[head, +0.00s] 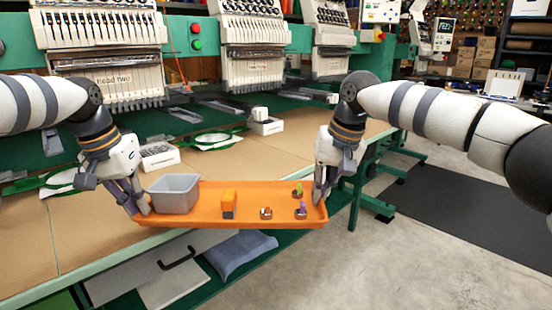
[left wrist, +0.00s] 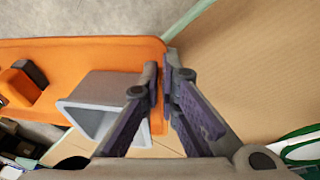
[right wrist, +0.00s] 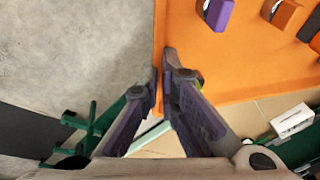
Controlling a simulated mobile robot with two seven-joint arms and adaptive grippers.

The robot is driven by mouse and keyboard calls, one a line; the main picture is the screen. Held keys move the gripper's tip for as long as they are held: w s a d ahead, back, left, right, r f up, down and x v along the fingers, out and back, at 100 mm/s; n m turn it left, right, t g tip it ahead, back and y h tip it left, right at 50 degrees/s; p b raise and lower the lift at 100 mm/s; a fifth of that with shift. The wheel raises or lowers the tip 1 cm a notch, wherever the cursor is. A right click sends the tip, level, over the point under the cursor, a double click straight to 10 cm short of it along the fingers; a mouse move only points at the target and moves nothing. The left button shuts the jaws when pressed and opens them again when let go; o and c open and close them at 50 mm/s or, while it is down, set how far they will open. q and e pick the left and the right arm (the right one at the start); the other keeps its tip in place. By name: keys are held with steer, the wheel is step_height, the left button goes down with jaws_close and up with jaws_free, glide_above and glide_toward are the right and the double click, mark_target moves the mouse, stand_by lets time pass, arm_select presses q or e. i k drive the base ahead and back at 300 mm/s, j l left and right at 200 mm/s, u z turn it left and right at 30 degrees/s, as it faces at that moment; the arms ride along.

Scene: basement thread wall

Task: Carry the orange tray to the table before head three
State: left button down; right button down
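The orange tray (head: 248,219) is held level between my two grippers, above the front edge of the brown-topped table (head: 110,229). It carries a grey bin (head: 173,194) at its left end, an orange block-like item (head: 228,204) in the middle and several small spools at the right. My left gripper (head: 140,205) is shut on the tray's left end wall; the wall (left wrist: 157,112) shows between its fingers in the left wrist view. My right gripper (head: 319,192) is shut on the right end wall, and the right wrist view shows its fingertips (right wrist: 160,85) at the tray's edge.
Embroidery heads stand along the back; one is labelled "Head two" (head: 111,79). Green hoops (head: 213,140) and white boxes (head: 267,123) lie on the table. A blue cushion-like item (head: 240,252) is below. Grey floor and a dark mat (head: 455,205) are open at right.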

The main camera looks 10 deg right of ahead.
mark_target(233, 168)
steer(key=i, duration=1)
